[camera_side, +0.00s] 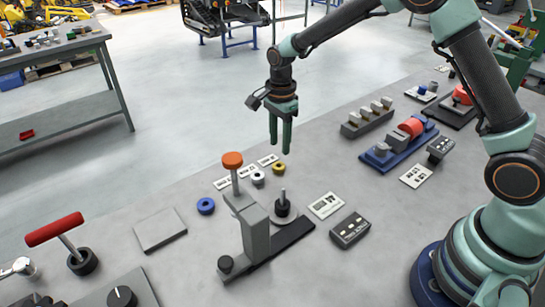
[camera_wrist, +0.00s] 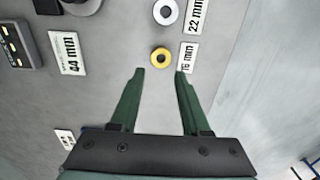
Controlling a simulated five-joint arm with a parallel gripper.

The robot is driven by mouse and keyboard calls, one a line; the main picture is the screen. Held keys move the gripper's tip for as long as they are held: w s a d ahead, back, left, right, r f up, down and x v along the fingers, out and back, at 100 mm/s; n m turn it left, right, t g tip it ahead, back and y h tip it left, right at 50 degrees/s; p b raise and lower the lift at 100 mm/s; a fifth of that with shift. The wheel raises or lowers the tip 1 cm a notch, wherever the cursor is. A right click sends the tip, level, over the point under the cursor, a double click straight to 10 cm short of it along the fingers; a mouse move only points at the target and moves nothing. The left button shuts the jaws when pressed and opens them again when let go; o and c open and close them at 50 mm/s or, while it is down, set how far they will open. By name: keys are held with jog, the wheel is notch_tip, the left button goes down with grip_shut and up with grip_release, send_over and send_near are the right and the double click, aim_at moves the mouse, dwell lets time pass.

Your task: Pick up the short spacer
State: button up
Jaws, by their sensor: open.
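The yellow ring-shaped spacer (camera_side: 279,170) stands on the grey bench beside a small card. In the wrist view the yellow spacer (camera_wrist: 153,60) lies just ahead of my fingertips, near the middle between them, and its card (camera_wrist: 189,57) appears to read 16 mm. A white spacer (camera_side: 258,179) stands to its left in the side view, and the wrist view shows the white spacer (camera_wrist: 157,18) by a 22 mm card (camera_wrist: 197,14). A blue spacer (camera_side: 206,206) is farther left. My gripper (camera_side: 280,147) is open and empty, pointing down above the bench near the yellow spacer.
A grey stand with an orange knob (camera_side: 232,159) and a dark post on a round base (camera_side: 283,210) are close by. A dark block (camera_side: 350,230) and a 44 mm card (camera_wrist: 67,53) lie nearby. A flat grey plate (camera_side: 160,229) lies at left.

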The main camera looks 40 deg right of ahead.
aim_at(279, 167)
jog(key=shift+w+f, duration=0.1)
jog(key=shift+f, duration=3.4)
jog(key=shift+c, duration=0.4)
grip_shut()
